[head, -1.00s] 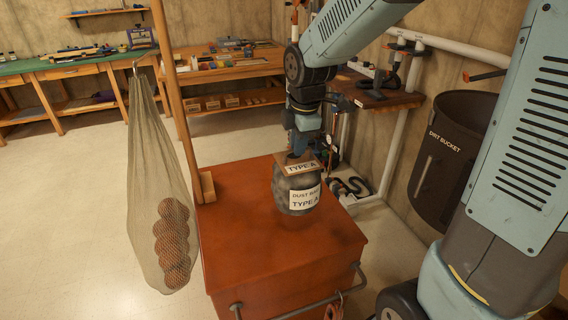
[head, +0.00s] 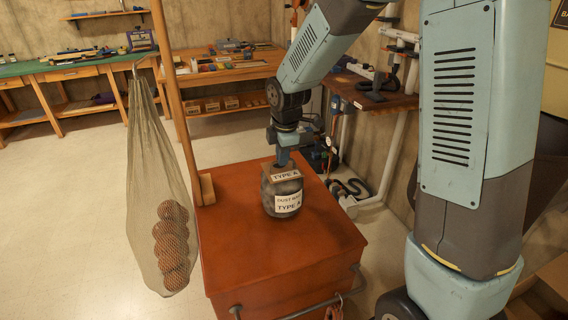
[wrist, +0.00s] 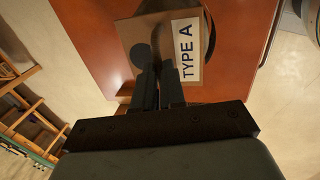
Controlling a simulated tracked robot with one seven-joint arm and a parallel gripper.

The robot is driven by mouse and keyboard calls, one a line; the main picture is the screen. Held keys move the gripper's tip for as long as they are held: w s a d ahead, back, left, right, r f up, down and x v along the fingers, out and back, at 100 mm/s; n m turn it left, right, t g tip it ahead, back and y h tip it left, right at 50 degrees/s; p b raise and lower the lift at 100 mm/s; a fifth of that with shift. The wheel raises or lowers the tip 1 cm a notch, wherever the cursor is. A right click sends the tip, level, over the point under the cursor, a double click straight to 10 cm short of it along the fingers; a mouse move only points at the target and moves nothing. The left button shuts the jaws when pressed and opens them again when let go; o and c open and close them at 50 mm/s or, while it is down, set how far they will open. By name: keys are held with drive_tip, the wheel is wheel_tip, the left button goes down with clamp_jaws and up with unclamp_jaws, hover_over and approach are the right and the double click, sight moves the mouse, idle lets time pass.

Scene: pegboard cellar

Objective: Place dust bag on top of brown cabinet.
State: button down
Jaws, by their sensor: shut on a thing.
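The dust bag (head: 283,196) is a dark grey, rounded bag with white "TYPE A" labels and a brown card collar on top. It is upright over the middle of the brown cabinet's top (head: 235,255); I cannot tell whether its base touches the surface. My gripper (head: 281,164) points down from above and is shut on the bag's collar. In the wrist view, my fingers (wrist: 158,98) meet at the brown collar of the dust bag (wrist: 140,38), beside its "TYPE A" label. The cabinet's red-brown top (wrist: 85,30) shows around it.
A net bag of brown balls (head: 165,200) hangs from a wooden post (head: 178,90) at the cabinet's left edge. A metal rail (head: 300,308) runs along the cabinet's front. Workbenches (head: 225,70) stand behind. The cabinet top in front of the bag is clear.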

drive_tip(key=x, duration=0.2)
drive_tip(key=shift+s+f, duration=0.2)
drive_tip(key=shift+f, duration=0.2)
drive_tip(key=shift+d, duration=0.1)
drive_tip(key=c, duration=1.2)
unclamp_jaws()
drive_tip(key=v, duration=1.2)
drive_tip(key=shift+r, duration=0.1)
